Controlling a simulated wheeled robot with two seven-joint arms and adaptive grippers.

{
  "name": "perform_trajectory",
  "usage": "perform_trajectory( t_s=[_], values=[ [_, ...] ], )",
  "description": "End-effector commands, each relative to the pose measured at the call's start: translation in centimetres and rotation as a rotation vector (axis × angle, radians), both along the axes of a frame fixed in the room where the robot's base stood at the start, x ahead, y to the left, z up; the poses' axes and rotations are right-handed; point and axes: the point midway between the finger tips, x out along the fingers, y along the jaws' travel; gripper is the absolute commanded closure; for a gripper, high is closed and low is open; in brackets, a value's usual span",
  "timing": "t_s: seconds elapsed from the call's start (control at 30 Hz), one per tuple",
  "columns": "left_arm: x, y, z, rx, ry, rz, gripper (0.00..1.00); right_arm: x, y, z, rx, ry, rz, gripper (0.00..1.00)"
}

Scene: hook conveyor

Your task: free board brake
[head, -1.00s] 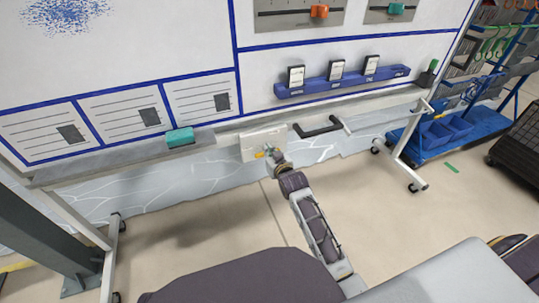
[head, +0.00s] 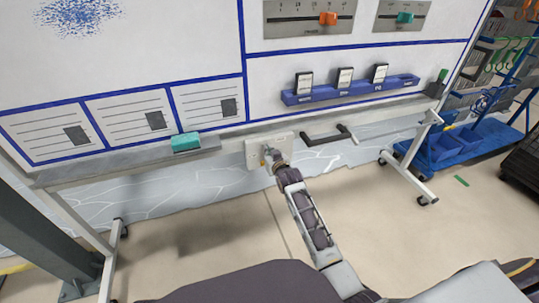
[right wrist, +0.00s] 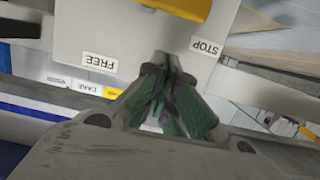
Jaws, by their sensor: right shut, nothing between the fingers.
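The brake's white plate (head: 254,153) is at the board's lower edge, below the ledge. In the right wrist view the plate (right wrist: 140,38) shows upside down, with a FREE label (right wrist: 100,62) on the left and a STOP label (right wrist: 206,47) on the right. Part of a yellow lever (right wrist: 185,7) crosses the top of that view; the rest is cut off. My right gripper (head: 270,155) is at the plate. Its green-padded fingers (right wrist: 163,82) are shut and empty, below the lever in the wrist picture; contact cannot be told. My left gripper is out of view.
A dark handle (head: 330,136) sticks out right of the plate. A teal eraser (head: 185,142) lies on the ledge. A blue card rack (head: 350,90) is above. The board's wheeled legs (head: 408,180) stand on either side. Open floor lies in front.

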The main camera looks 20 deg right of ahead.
Motion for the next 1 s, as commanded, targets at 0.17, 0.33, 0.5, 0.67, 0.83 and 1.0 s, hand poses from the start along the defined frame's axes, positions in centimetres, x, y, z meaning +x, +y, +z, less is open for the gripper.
perform_trajectory(
  t_s=[0.17,0.33,0.5,0.67,0.83,1.0],
  values=[
    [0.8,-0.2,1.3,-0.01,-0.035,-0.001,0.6,-0.1,0.0,-2.3,0.0,0.004,0.0,1.0],
    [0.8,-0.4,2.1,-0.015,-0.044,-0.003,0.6,-0.1,0.0,-3.2,0.0,0.004,0.0,1.0],
    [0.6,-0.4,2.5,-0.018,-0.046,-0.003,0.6,-0.1,0.0,-3.3,0.0,0.003,0.0,1.0],
    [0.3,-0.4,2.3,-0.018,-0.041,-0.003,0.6,-0.1,0.0,-3.3,0.0,0.003,0.0,1.0],
    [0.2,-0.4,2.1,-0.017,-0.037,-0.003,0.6,-0.1,0.0,-3.3,-0.003,0.003,0.0,1.0],
    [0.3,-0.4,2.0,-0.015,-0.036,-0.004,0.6,-0.1,-0.4,-3.3,-0.031,0.002,-0.001,1.0]
  ],
)
